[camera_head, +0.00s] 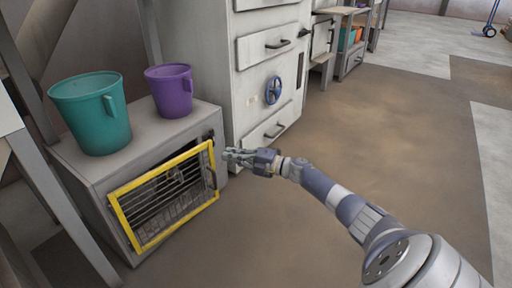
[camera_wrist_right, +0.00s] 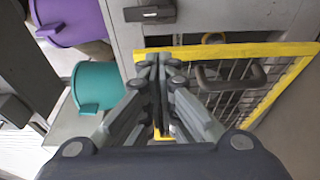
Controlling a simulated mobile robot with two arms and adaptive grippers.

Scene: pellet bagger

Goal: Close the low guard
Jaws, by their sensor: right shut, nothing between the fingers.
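The low guard (camera_head: 113,212) is a yellow-framed panel with dark bars on the front of a low grey cabinet (camera_head: 88,178). Its dark handle (camera_wrist_right: 232,76) is near the frame edge on my gripper's side. In the wrist view the yellow frame seems to stand a little off the cabinet, with a dark gap behind it; how far is hard to tell. My right gripper (camera_head: 230,155) is shut and empty, just right of the guard's upper right edge. In the wrist view its fingertips (camera_wrist_right: 158,62) overlap the yellow frame; contact is unclear. My left gripper is out of view.
A teal bucket (camera_head: 92,115) and a purple bucket (camera_head: 170,90) stand on the cabinet. A dark latch block (camera_wrist_right: 150,14) is on the cabinet beside the guard. A tall white cabinet with drawers (camera_head: 258,80) stands behind. The brown floor (camera_head: 390,130) to the right is clear.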

